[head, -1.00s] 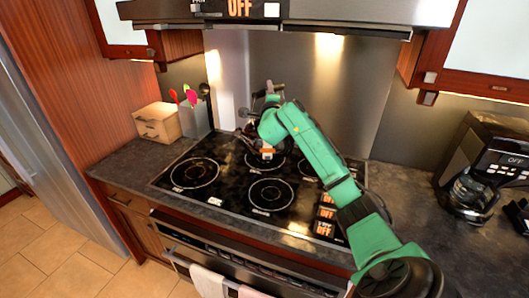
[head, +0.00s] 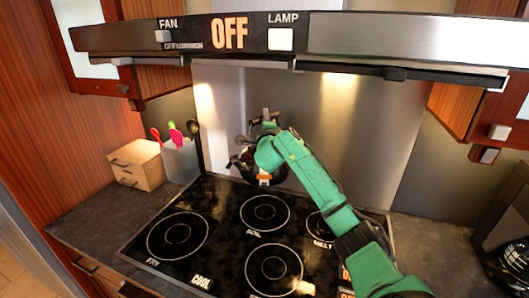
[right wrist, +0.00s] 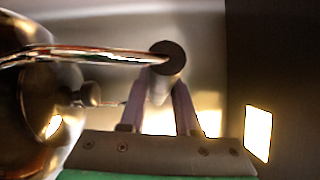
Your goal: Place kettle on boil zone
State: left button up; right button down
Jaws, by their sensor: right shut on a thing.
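The kettle (right wrist: 32,90) has a shiny metal body at the left of the right wrist view. Its thin handle runs right to a dark round end between the fingers. My right gripper (right wrist: 160,100) is shut on the kettle handle. In the head view, my green arm reaches over the back of the cooktop, and the wrist hides much of the kettle. The back middle ring (head: 265,213) has a small label that seems to read BOIL. My left gripper is out of view.
The black cooktop (head: 220,200) has a front left FRY ring (head: 177,236), a front middle ring (head: 273,268) and a right MELT ring partly behind my arm. The range hood (head: 350,38) hangs above. A utensil holder (head: 181,160) and wooden box (head: 137,164) stand left.

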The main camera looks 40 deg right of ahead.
jog(key=f+b, duration=0.8)
jog(key=f, duration=0.1)
jog(key=shift+s+a+b, duration=0.2)
jog(key=shift+s+b, duration=0.05)
jog(key=shift+b, duration=0.15)
notch_tip(320, 180, down, 2)
jog(key=shift+w+d+f+b, duration=0.1)
jog(key=shift+w+f+b, duration=0.1)
jog(key=shift+b, duration=0.65)
notch_tip(320, 180, down, 2)
jog(key=shift+f+p, duration=0.2)
jog(key=shift+p, duration=0.3)
jog(key=f, duration=0.4)
jog(key=shift+s+f, duration=0.1)
jog(key=shift+s, duration=0.1)
jog(key=shift+w+f, duration=0.1)
jog(key=shift+f, duration=0.3)
jog(key=c, duration=0.7)
grip_release()
jog(key=shift+f+b, duration=0.25)
jog(key=shift+b, duration=0.05)
jog(key=shift+o, duration=0.4)
jog(key=shift+r, duration=0.15)
jog(key=shift+s+a, duration=0.2)
